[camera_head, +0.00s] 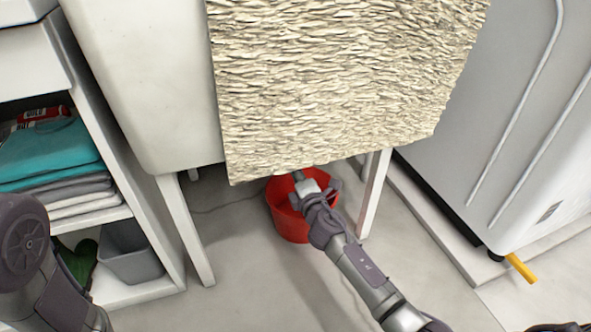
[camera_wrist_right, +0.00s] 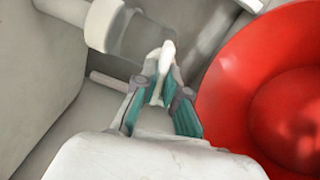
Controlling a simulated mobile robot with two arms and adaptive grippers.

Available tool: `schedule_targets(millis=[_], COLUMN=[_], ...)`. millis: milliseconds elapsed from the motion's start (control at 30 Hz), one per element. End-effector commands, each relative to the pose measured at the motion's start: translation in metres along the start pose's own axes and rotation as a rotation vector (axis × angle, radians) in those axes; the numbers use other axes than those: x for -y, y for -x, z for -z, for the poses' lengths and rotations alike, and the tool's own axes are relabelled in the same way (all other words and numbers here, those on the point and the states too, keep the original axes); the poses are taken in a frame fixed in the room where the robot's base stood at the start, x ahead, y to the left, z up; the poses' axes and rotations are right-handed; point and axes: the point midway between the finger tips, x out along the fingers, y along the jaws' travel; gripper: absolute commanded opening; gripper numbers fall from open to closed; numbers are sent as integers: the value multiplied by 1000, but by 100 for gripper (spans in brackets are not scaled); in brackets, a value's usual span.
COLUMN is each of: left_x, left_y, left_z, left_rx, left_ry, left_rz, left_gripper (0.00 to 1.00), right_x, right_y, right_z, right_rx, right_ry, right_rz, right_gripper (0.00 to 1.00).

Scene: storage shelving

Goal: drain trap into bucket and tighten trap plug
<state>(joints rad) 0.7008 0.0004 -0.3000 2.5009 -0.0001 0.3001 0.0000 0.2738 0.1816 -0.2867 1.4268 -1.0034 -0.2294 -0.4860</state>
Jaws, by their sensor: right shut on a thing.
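The red bucket (camera_head: 290,222) stands on the floor under the white basin (camera_head: 150,80). It also fills the right side of the right wrist view (camera_wrist_right: 222,105). My right gripper (camera_head: 304,184) reaches in low over the bucket. In the right wrist view its teal-padded fingers (camera_wrist_right: 165,85) are shut on a small white trap plug (camera_wrist_right: 166,57). The plug is at the lower side of a translucent grey trap (camera_wrist_right: 147,38), which joins a white pipe fitting (camera_wrist_right: 104,25). I see no flowing water. My left arm shows at the left edge, but its gripper is outside the view.
A textured cream towel (camera_head: 340,80) hangs over the basin front and hides the area behind. White legs (camera_head: 372,192) stand on both sides of the bucket. Shelving (camera_head: 140,235) with folded towels (camera_head: 50,150) is on the left, and a white appliance (camera_head: 500,110) on the right.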

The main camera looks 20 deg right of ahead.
Motion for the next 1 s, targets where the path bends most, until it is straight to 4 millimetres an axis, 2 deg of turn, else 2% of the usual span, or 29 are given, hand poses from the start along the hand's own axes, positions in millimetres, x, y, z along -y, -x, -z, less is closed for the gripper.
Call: schedule_targets(millis=[1000], left_x=[6], left_y=[-27], left_z=[-10], left_rx=[2], left_ry=[0], left_rz=[0], left_gripper=[40], right_x=[-5], right_y=[-3], right_z=[-4], right_rx=[8], right_ry=[938], right_rz=[-2], right_gripper=[0])
